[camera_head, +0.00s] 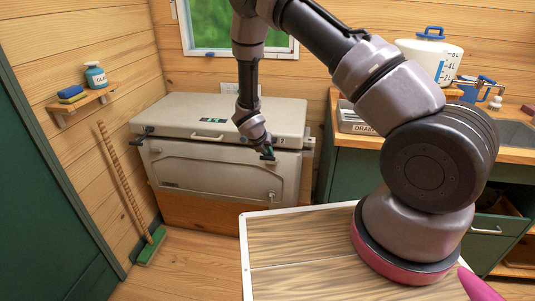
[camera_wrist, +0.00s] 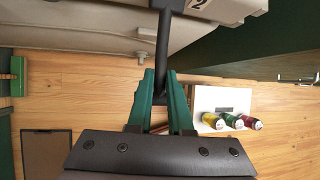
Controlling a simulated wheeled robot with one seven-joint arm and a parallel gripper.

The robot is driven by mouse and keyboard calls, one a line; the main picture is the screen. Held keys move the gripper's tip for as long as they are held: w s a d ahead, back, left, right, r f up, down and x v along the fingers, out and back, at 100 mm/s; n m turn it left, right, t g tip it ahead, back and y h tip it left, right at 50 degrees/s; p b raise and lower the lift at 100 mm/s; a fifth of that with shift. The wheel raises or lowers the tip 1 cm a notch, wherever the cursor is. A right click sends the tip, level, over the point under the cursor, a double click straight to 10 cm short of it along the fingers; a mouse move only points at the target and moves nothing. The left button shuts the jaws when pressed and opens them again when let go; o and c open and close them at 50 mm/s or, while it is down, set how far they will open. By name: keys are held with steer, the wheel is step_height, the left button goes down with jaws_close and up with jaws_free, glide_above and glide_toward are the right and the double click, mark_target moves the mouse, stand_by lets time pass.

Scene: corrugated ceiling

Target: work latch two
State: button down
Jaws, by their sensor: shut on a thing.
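A pale grey chest (camera_head: 220,165) with a closed lid stands against the back wall. My gripper (camera_head: 268,152) is at the right end of its front, just below the lid seam. In the wrist view the green fingers of my gripper (camera_wrist: 160,78) are shut on a dark bar-shaped latch lever (camera_wrist: 163,45). A label with the number 2 (camera_wrist: 198,4) is beside the lever on the chest. Another dark latch (camera_head: 140,141) is at the left end of the chest front. The held latch is mostly hidden by my gripper in the head view.
A green counter (camera_head: 350,170) stands close to the chest's right side. A broom (camera_head: 122,180) leans on the left wall. A wooden-topped table (camera_head: 290,240) is in front. Several bottles on a white rack (camera_wrist: 222,108) show in the wrist view.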

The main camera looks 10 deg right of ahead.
steer(key=shift+w+d+r, duration=0.1)
steer(key=shift+w+r, duration=0.1)
steer(key=shift+w, duration=0.1)
steer(key=c, duration=0.8)
jaws_free()
steer(key=shift+c, duration=0.2)
steer(key=shift+s+f, duration=0.1)
steer(key=v, duration=1.1)
